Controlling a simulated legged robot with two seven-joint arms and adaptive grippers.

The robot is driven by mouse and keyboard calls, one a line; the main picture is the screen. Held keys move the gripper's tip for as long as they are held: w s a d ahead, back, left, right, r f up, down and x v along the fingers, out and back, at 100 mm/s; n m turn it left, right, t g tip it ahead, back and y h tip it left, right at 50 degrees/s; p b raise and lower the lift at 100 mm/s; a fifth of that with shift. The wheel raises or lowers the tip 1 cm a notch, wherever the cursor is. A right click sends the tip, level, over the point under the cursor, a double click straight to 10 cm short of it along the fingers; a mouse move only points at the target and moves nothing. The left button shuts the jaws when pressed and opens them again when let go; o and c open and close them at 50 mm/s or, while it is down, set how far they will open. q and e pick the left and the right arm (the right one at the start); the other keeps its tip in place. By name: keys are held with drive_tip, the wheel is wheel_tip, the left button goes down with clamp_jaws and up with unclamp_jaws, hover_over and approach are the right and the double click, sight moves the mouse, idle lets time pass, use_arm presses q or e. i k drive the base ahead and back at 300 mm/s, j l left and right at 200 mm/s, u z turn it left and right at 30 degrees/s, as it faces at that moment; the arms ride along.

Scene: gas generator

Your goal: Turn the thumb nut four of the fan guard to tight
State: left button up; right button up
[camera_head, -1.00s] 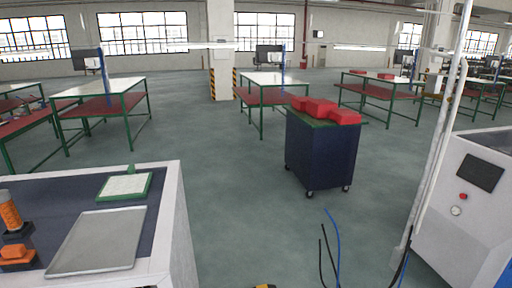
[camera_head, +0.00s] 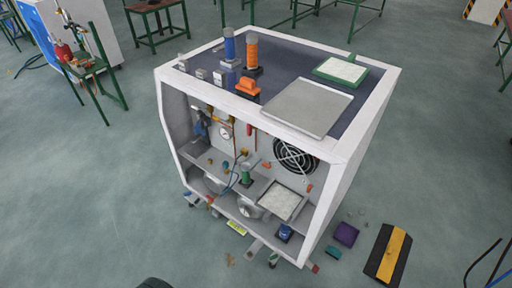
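The fan guard (camera_head: 296,157) is a round black wire grille on the light back panel inside a white-framed cabinet (camera_head: 338,152). It faces the open front, below the cabinet's top. Small orange-red parts sit near its lower left (camera_head: 267,165) and lower right (camera_head: 309,188). They are too small to tell whether they are thumb nuts, which one is number four, or how tight they are. Neither of my grippers shows in the head view.
A grey plate (camera_head: 307,107), a green-framed tray (camera_head: 341,71) and blue (camera_head: 229,46) and orange (camera_head: 251,52) cylinders stand on the cabinet top. Inside are a gauge, hoses and a white tray (camera_head: 281,201). A black-yellow ramp (camera_head: 388,254) and purple block (camera_head: 346,234) lie on the floor.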

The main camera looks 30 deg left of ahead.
sight(267, 165)
drive_tip(key=u, duration=0.65)
